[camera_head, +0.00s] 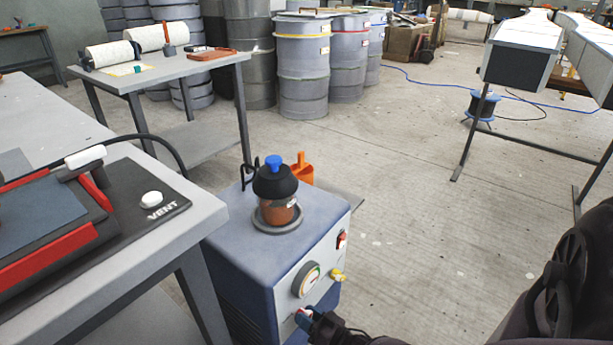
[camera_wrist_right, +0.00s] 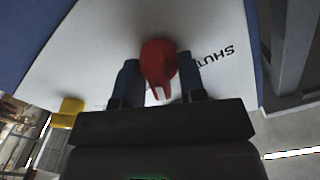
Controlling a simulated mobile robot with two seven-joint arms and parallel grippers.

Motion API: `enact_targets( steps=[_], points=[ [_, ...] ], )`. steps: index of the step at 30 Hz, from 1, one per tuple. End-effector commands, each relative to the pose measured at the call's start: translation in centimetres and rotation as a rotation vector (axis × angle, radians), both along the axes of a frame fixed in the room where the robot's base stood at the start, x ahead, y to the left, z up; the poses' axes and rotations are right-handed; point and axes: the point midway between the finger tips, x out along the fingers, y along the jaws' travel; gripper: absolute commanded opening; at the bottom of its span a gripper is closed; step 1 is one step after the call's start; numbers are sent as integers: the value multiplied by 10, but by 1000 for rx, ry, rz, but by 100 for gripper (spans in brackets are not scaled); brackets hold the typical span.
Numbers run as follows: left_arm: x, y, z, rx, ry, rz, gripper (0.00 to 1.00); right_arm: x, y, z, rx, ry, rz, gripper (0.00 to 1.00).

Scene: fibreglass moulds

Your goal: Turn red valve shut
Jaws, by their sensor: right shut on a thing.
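The red valve (camera_wrist_right: 158,62) is on the white front panel of a blue-grey pump unit (camera_head: 255,240). In the right wrist view its red handle sits between the two fingers of my right gripper (camera_wrist_right: 160,82), which is shut on it. The word SHUT (camera_wrist_right: 212,57) is printed beside the handle, upside down in this view. In the head view my right gripper (camera_head: 308,317) is at the lower front of the unit and covers most of the valve. My left gripper is not in view.
The panel also carries a gauge (camera_head: 307,280), a red switch (camera_head: 342,239) and a yellow knob (camera_head: 338,275). A table with a VENT button (camera_head: 151,199) is at left.

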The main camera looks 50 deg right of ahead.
Motion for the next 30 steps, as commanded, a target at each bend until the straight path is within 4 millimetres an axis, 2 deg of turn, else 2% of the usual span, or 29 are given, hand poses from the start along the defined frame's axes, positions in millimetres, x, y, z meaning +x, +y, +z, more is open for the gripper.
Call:
enact_targets(
  steps=[30],
  points=[
    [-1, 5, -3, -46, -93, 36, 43, -3, 6, -4, -944, -68, 2, 14]
  ],
)
